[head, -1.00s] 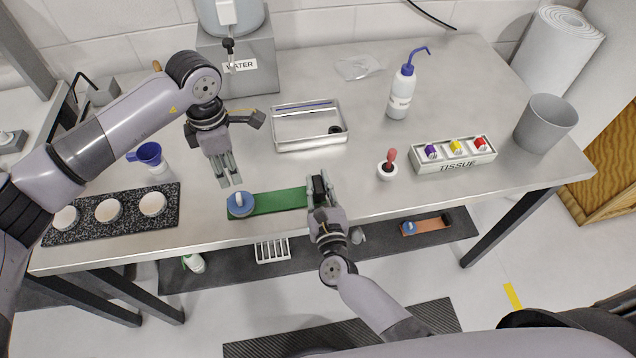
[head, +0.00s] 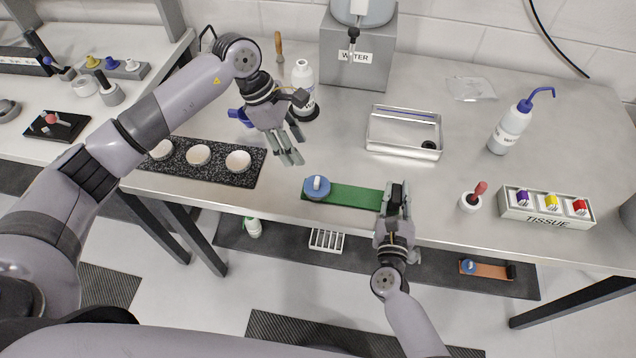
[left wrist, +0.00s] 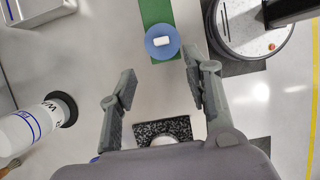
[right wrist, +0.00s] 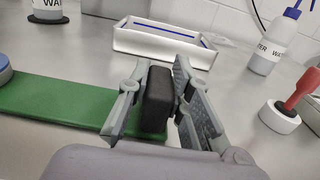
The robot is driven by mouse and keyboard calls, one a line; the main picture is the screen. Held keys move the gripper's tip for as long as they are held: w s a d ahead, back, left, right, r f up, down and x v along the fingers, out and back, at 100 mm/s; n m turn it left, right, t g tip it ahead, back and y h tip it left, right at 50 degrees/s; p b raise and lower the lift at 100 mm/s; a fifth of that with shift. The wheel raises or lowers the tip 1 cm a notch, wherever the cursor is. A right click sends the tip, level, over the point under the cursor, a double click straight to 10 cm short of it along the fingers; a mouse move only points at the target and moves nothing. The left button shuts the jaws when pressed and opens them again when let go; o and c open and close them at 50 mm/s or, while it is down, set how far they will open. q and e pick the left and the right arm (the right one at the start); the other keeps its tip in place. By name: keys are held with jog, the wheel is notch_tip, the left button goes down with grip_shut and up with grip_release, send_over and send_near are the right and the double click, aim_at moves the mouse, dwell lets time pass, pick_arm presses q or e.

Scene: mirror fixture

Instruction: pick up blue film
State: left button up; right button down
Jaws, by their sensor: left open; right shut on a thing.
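A thin blue strip (head: 407,115), which looks like the blue film, lies along the far side of the metal tray (head: 372,145). It also shows in the right wrist view (right wrist: 165,30). My left gripper (head: 292,148) is open and empty above the table, left of the tray and behind the blue round knob (head: 317,188). My right gripper (head: 396,192) is shut on a black block (right wrist: 157,100) at the right end of the green board (head: 355,196). The knob sits on the board's left end.
A black speckled mat (head: 185,172) with white dishes lies at the left. A water tank (head: 358,50) stands behind. Bare table surrounds the tray.

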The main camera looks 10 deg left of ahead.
pick_arm(q)
send_over(317, 180)
jog(key=a, duration=0.3)
jog(key=f, duration=0.5)
jog(key=shift+w+d, duration=0.15)
jog(key=shift+d, duration=0.05)
jog(key=shift+x, duration=3.05)
jog(key=shift+c, duration=0.4)
jog(key=c, duration=0.7)
